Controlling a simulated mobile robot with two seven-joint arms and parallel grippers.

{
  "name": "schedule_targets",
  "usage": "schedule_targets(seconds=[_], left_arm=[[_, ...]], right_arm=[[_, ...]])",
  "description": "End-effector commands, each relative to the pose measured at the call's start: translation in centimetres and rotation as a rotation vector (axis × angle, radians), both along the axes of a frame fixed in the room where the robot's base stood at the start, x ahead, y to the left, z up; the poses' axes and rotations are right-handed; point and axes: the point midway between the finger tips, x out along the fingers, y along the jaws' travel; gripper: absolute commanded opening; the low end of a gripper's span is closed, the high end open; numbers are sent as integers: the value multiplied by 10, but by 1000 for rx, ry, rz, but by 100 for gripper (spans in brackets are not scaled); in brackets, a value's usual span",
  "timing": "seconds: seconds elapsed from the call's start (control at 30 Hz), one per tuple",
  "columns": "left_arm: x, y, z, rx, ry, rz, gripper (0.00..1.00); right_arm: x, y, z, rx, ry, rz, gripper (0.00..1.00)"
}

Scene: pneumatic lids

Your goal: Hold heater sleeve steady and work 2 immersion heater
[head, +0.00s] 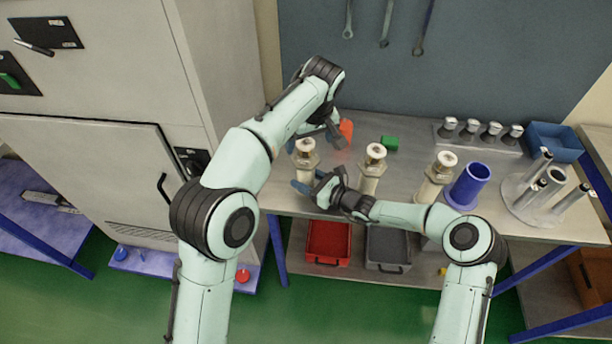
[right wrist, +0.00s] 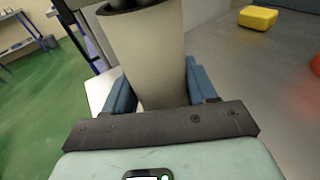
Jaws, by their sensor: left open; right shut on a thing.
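Three pale sleeves with brass hex collars and white-topped heaters stand in a row on the bench. The left sleeve (head: 307,175) carries the left immersion heater (head: 305,147); beside it are the middle heater (head: 375,152) and the right heater (head: 445,160). My right gripper (head: 308,188) is shut on the left sleeve low down; in the right wrist view its blue fingers flank the beige sleeve (right wrist: 147,55). My left gripper (head: 312,138) is open around or just behind the left heater's top; contact cannot be told.
An orange-red block (head: 346,131) and a green block (head: 390,143) lie behind. A blue cup (head: 469,185), a stand of metal tubes (head: 525,205), a chrome-fitting rack (head: 480,141) and a blue bin (head: 555,142) occupy the right. Red (head: 328,242) and grey (head: 388,247) trays sit below.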

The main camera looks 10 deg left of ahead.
Motion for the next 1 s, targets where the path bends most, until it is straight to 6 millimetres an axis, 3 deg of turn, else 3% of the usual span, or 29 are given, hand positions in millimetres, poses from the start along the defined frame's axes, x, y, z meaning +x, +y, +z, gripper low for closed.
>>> schedule_targets(seconds=[0.03,0.5,1.0], left_arm=[[1,2,-9,1,4,1,100],[13,8,-65,2,3,-1,100],[15,9,-71,1,2,-2,100]], right_arm=[[-3,-1,-10,-11,16,2,30],[-3,-1,-9,-11,16,1,30],[-3,-1,-9,-12,15,1,30]])
